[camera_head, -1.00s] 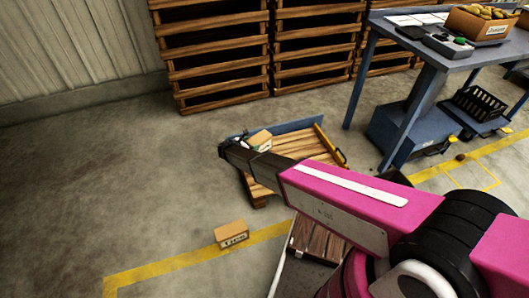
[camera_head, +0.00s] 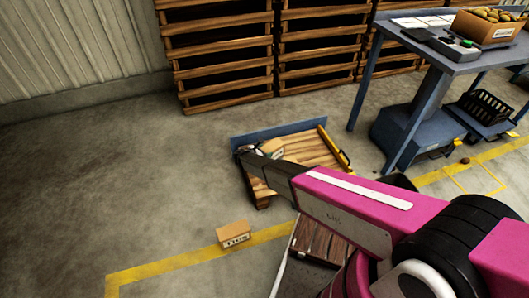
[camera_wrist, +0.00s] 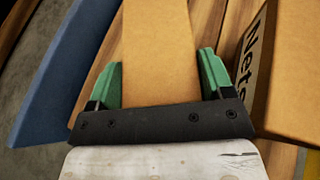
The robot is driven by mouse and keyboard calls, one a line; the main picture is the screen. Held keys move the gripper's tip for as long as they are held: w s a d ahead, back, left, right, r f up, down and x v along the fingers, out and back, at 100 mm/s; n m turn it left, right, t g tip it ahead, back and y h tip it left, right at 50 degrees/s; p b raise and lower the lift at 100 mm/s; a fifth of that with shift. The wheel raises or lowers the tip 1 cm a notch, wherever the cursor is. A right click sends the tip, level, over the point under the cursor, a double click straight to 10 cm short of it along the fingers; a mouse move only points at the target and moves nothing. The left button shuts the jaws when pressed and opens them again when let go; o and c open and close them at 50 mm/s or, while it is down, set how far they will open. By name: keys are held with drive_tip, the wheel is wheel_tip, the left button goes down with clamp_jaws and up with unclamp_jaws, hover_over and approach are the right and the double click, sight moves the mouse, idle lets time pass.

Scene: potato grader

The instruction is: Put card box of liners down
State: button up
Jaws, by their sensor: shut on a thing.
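In the wrist view, my gripper (camera_wrist: 161,65) has its green fingers closed on both sides of a plain brown card box (camera_wrist: 158,35), which I take to be the box of liners; no label shows on it. Wooden boards (camera_wrist: 206,22) lie below and around it; whether the box touches them I cannot tell. In the head view, my arm's end is over the left part of a low wooden pallet (camera_head: 310,150) with a blue back edge. A card box (camera_head: 273,147) shows there, partly hidden behind my arm; I cannot tell which box it is.
A box lettered "Nets" (camera_wrist: 292,70) stands close right of the held box. A blue panel (camera_wrist: 62,75) runs along the left. Another card box (camera_head: 233,233) sits on the floor by the yellow line. A blue table (camera_head: 460,62) stands at right. The left floor is clear.

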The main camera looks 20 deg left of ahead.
drive_tip(key=shift+f, duration=0.1)
drive_tip(key=o, duration=1.4)
drive_tip(key=shift+s+a+r, duration=0.1)
drive_tip(key=shift+s+r, duration=0.15)
drive_tip(key=v, duration=1.1)
drive_tip(key=shift+s, duration=0.15)
drive_tip(key=shift+a, duration=0.1)
